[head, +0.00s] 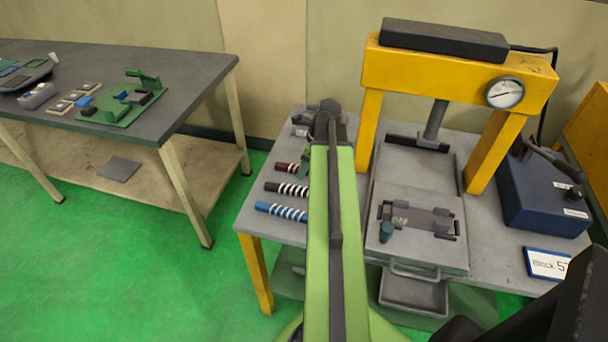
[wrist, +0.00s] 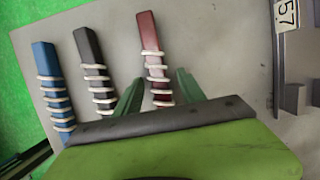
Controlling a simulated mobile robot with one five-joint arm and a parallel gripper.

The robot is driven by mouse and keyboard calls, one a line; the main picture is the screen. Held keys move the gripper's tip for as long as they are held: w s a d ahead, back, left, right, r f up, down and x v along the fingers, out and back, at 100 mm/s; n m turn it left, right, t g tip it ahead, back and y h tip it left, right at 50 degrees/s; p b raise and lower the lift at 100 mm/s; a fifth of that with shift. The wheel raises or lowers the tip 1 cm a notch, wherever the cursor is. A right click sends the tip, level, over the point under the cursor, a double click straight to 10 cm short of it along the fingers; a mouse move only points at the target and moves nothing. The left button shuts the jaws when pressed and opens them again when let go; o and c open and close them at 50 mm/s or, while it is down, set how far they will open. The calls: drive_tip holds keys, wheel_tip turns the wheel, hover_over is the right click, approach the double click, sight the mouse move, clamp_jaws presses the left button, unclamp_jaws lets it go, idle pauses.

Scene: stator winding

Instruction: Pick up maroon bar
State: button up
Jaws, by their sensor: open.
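The maroon bar (wrist: 153,58) lies on the grey press table with several white bands around its lower part in the wrist view. In the head view its left end (head: 287,168) shows, and my arm hides the rest. My gripper (wrist: 158,85) is open, its two green fingers on either side of the maroon bar's banded part. I cannot tell how far above the table the fingertips are. In the head view my gripper (head: 306,162) is partly hidden behind my arm.
A black bar (wrist: 94,70) and a blue bar (wrist: 51,85), both banded in white, lie to the left of the maroon bar. A grey fixture (wrist: 290,60) stands at the right. The yellow press (head: 450,75) stands right of my arm.

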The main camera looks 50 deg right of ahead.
clamp_jaws()
drive_tip(key=shift+r, duration=0.1)
idle(0.4)
wheel_tip(320, 180, up, 10)
drive_tip(key=p, duration=1)
